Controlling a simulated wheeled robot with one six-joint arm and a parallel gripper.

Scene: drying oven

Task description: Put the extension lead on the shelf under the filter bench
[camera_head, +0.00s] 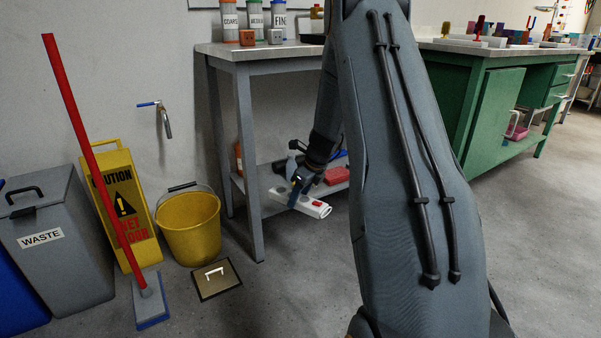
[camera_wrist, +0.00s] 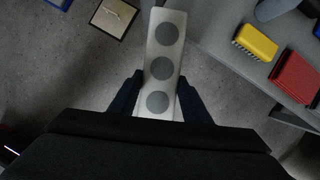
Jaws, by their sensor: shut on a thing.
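The extension lead (camera_head: 312,208) is a white bar, and its three round grey sockets show in the wrist view (camera_wrist: 163,68). My gripper (camera_head: 296,188) is shut on it, with a dark finger on each long side in the wrist view (camera_wrist: 158,92). The lead is held above the floor, just outside the shelf's front edge. The grey bench (camera_head: 228,53), with jars labelled COARSE, MEDIUM and FINE, has a low shelf (camera_head: 263,182); its surface shows in the wrist view (camera_wrist: 222,35) right of the lead. My arm hides the bench's right part.
On the shelf are a red item (camera_head: 337,175), also in the wrist view (camera_wrist: 297,77), and a yellow brush-like block (camera_wrist: 255,42). A bench leg (camera_head: 249,155) stands left of my gripper. A yellow bucket (camera_head: 190,232) and a floor hatch (camera_head: 217,281) lie farther left.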

